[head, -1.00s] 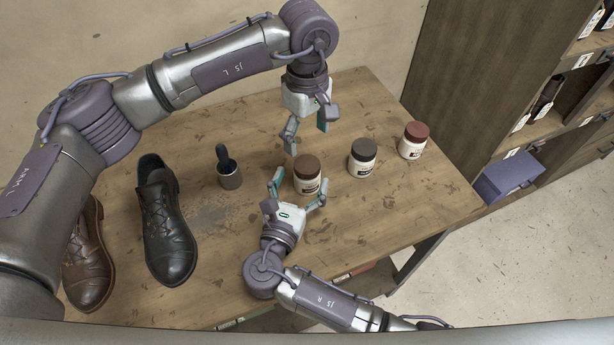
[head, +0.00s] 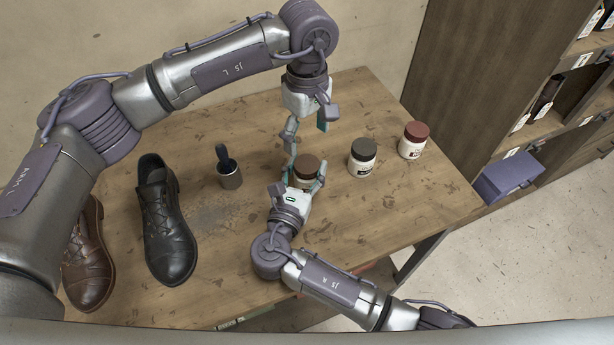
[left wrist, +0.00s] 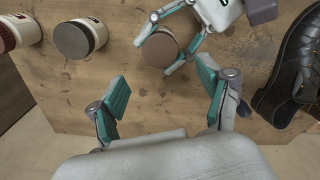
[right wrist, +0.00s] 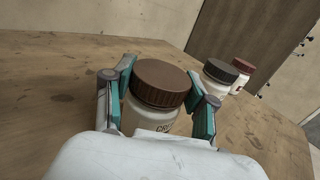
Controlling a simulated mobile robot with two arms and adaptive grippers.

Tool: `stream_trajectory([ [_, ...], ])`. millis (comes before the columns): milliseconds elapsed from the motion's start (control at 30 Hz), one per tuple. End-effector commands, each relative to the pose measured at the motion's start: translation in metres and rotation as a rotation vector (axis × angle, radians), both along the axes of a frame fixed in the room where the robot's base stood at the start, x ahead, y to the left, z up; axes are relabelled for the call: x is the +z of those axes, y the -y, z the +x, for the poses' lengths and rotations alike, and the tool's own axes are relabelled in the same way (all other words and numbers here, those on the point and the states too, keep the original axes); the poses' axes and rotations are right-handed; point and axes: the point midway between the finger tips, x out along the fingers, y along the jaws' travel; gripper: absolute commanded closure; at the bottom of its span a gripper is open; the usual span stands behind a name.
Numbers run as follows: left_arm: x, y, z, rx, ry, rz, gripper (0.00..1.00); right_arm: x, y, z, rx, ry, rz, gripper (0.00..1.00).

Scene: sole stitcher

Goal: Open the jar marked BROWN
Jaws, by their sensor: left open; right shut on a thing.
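A white jar with a brown lid (head: 306,165) stands on the table in the head view. My right gripper (head: 305,180) is shut on its body from the near side. In the right wrist view the lid (right wrist: 160,82) is on the jar and level. The label (right wrist: 166,128) is partly hidden, so I cannot read it whole. My left gripper (head: 306,128) is open and empty, above and behind the jar in the head view. In the left wrist view the brown lid (left wrist: 160,50) lies beyond its open fingers (left wrist: 163,88).
A dark-lidded jar (head: 362,157) and a red-lidded jar (head: 413,140) stand to the right. The table (head: 390,215) is clear at front right.

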Motion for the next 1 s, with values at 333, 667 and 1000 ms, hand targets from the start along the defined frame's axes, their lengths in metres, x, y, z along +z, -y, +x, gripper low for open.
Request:
stream_trajectory([
  [333,0.0,0.0,0.0,0.041,0.0,0.0,0.22,0.0,0.0,0.0,0.0,0.0,0.0,1.0],
  [667,-0.002,0.0,0.0,0.368,-0.001,0.0,0.22,0.0,0.0,0.0,0.0,0.0,0.0,1.0],
  [1000,-0.046,0.0,-0.001,0.396,-0.004,0.002,0.22,0.0,0.0,0.0,0.0,0.0,0.0,1.0],
])
